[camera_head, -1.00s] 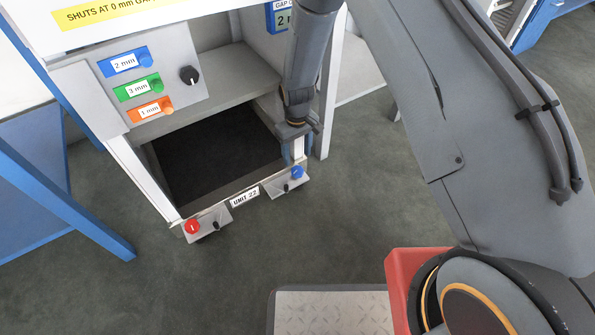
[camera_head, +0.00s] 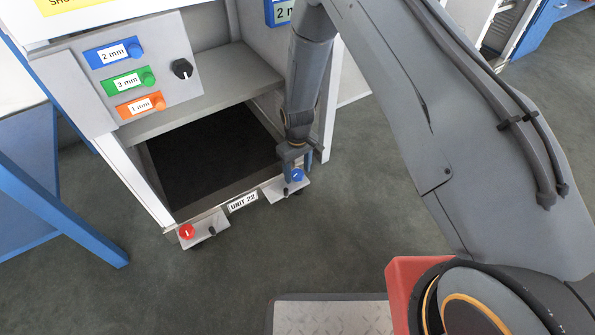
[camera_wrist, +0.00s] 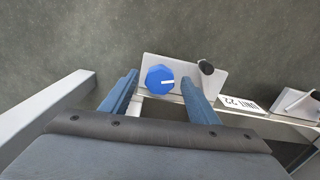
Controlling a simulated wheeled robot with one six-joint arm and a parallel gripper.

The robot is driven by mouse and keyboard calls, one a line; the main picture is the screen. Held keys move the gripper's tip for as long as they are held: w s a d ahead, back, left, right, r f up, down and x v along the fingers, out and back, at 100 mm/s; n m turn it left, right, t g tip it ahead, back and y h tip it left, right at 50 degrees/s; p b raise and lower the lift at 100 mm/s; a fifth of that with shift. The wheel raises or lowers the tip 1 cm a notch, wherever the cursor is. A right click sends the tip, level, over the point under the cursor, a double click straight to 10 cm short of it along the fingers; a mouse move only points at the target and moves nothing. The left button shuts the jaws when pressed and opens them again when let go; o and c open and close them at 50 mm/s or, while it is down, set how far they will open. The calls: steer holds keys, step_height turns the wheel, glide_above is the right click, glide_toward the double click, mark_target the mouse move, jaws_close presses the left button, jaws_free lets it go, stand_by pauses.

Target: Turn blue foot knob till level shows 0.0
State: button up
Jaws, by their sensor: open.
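The blue foot knob (camera_head: 297,175) sits on a small grey bracket at the right front foot of unit 22. In the wrist view the blue knob (camera_wrist: 160,79) is an eight-sided cap with a white pointer line directed to the right. My gripper (camera_head: 294,164) points down just over the knob. In the wrist view my gripper (camera_wrist: 158,82) is open, with one blue finger on each side of the knob. A gap shows between each finger and the knob, so no contact is visible. I see no level readout.
A red knob (camera_head: 186,231) sits on the left foot bracket. A small black lever (camera_wrist: 206,67) stands close beside the right finger in the wrist view. The frame's upright post (camera_head: 329,110) is close to my gripper.

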steer(key=c, duration=1)
steer(key=shift+c, duration=0.2)
steer(key=shift+r+m, duration=0.1)
steer(key=shift+m, duration=0.2)
steer(key=m+p, duration=0.2)
steer(key=shift+m+p, duration=0.3)
steer(key=shift+p, duration=0.05)
steer(key=shift+m+p, duration=1.2)
steer(key=shift+m, duration=1)
